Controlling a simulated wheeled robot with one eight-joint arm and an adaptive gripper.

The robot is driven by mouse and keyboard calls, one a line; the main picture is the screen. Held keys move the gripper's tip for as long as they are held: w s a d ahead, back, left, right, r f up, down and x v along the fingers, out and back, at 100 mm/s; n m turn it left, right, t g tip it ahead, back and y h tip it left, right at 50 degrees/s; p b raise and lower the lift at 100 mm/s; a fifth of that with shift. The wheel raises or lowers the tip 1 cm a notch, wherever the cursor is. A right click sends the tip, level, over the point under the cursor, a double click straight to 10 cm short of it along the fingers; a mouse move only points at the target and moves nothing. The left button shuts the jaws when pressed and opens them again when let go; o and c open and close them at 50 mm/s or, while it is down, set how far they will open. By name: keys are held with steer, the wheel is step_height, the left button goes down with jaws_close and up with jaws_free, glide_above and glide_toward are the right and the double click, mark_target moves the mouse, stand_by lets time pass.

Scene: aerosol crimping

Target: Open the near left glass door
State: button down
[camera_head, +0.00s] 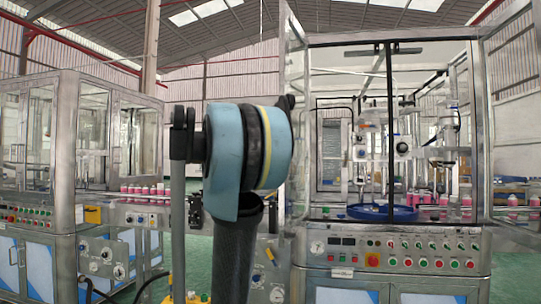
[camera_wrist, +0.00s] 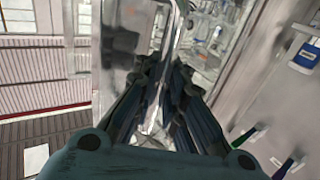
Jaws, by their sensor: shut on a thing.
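The machine on the right in the head view has a left glass panel (camera_head: 297,130) in a metal frame, slanting out from the cabinet front toward me. I take it for the near left door, standing open at an angle. My gripper (camera_wrist: 155,100) is shut around a shiny metal upright (camera_wrist: 165,45) in the wrist view, seemingly the door's edge or handle; which one I cannot tell. In the head view my own blue arm link hides most of the gripper and the lower left of the panel.
The cabinet front has a dark upright (camera_head: 388,130) at its middle. Inside is a blue round tray (camera_head: 382,213). Below is a panel of buttons (camera_head: 400,255). Green floor shows between the machines.

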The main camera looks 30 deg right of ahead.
steer(key=shift+a+f, duration=0.1)
steer(key=shift+a, duration=0.1)
steer(key=c, duration=1.7)
jaws_free()
steer(key=shift+a, duration=0.1)
steer(key=shift+w+a, duration=0.35)
steer(key=shift+a, duration=1.6)
steer(key=shift+w+a, duration=0.3)
steer(key=shift+a, duration=1.7)
steer(key=shift+w+a, duration=0.35)
steer(key=shift+a, duration=1.6)
